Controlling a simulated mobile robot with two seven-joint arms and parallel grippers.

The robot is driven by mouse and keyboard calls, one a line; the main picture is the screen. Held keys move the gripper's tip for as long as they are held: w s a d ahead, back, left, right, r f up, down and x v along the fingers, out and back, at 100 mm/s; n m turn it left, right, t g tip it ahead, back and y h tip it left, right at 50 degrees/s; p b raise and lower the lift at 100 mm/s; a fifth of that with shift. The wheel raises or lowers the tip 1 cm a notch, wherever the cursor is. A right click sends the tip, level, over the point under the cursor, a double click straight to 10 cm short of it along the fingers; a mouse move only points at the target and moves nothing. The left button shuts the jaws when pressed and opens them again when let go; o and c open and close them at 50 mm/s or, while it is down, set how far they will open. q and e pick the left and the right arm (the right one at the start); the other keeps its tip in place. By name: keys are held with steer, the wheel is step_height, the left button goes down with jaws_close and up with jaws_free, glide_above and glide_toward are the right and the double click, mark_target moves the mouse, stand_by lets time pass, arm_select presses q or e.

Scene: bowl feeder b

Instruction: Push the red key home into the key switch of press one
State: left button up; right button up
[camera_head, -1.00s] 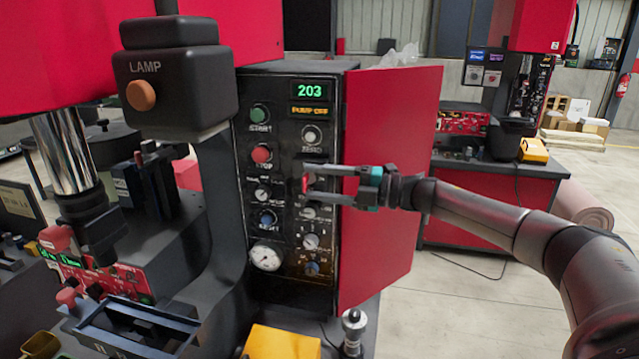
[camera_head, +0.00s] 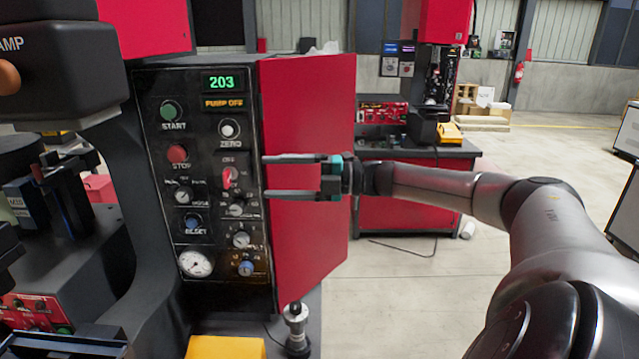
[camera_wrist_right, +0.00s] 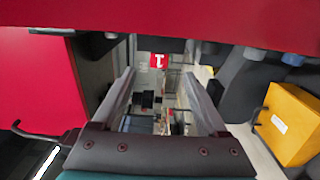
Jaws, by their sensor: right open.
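The red key (camera_head: 230,177) sits at the key switch on the dark control panel (camera_head: 208,110) of the near press. How deep it sits cannot be told. My right gripper (camera_head: 266,177) is open and empty, with its two fingers pointing left toward the key, level with it. Its fingertips stand a little to the right of the key, apart from it. In the right wrist view a red square with a white mark (camera_wrist_right: 159,61), which looks like the key's head, shows beyond the open fingers (camera_wrist_right: 160,95). My left gripper is not in view.
A red cabinet side (camera_head: 310,150) stands beside the panel, behind my right gripper. A start button (camera_head: 169,111), a stop button (camera_head: 177,154) and several knobs surround the switch. A yellow box (camera_head: 225,348) lies below. Open floor is at right.

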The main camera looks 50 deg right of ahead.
steer(key=v, duration=0.8)
steer(key=shift+d, duration=0.1)
steer(key=s+f+m+g+h+b, duration=0.15)
steer(key=f+m+h, duration=0.3)
steer(key=f, duration=1.15)
steer(key=s+f+m+h+b, duration=0.3)
steer(key=f+m, duration=0.3)
steer(key=f, duration=1)
steer(key=s+f+m+h+b, duration=0.25)
steer(key=f+m+h, duration=0.2)
steer(key=f, duration=1.25)
steer(key=s+a+f+m+g+b, duration=0.2)
steer(key=s+a+f+m+g, duration=0.2)
steer(key=s+a+f, duration=0.7)
steer(key=s+a+f+m+g+b, duration=0.2)
steer(key=s+a+f+m+g, duration=0.15)
steer(key=s+a+f, duration=0.6)
steer(key=s+a+f+m+g+b, duration=0.1)
steer(key=s+a+f+g, duration=0.2)
steer(key=s+a+f, duration=0.4)
steer(key=s+f, duration=0.1)
steer(key=s, duration=0.2)
steer(key=shift+g, duration=0.4)
